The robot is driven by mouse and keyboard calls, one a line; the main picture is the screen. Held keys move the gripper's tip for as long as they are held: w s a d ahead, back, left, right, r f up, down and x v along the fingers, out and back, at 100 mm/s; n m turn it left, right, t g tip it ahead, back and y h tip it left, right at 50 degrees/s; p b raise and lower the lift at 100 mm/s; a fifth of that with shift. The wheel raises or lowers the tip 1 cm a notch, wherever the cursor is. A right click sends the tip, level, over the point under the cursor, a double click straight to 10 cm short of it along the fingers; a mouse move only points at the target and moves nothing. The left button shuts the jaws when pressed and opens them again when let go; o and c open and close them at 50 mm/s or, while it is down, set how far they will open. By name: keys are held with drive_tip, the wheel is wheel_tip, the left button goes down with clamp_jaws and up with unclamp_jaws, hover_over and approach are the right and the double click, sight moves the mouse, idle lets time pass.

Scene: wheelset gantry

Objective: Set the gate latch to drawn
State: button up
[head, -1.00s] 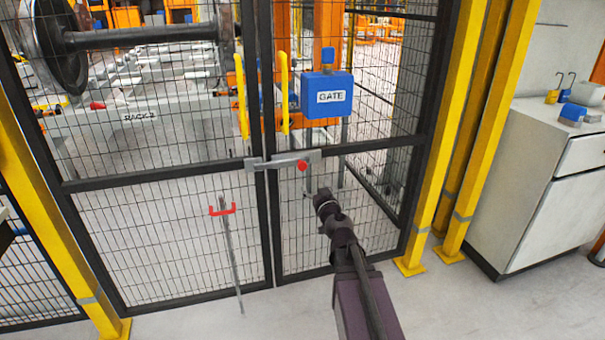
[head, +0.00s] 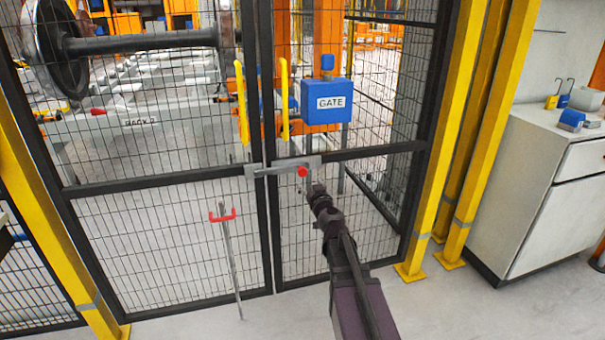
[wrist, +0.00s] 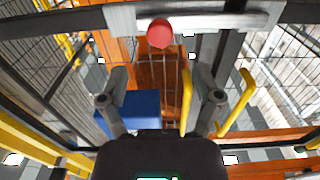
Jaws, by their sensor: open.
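The gate latch (head: 280,167) is a grey sliding bolt on a plate across the seam of the two gate leaves (head: 265,220), with a red knob (head: 302,172) toward its right end. In the head view the bolt spans the seam. My gripper (head: 314,190) is just below and right of the knob, and its fingers are small there. In the wrist view my gripper (wrist: 160,88) is open and empty, its two fingers apart. The red knob (wrist: 159,33) lies beyond the fingertips, near the middle between them, not touched as far as I can see.
A blue GATE box (head: 327,108) sits above the latch on the right leaf. Yellow handles (head: 284,95) stand upright beside the seam. A red-topped drop rod (head: 228,250) is on the left leaf. A grey cabinet (head: 545,185) stands right; floor before the gate is clear.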

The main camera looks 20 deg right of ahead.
sight(303, 173)
drive_tip(key=w, duration=0.8)
drive_tip(key=shift+w, duration=0.3)
clamp_jaws()
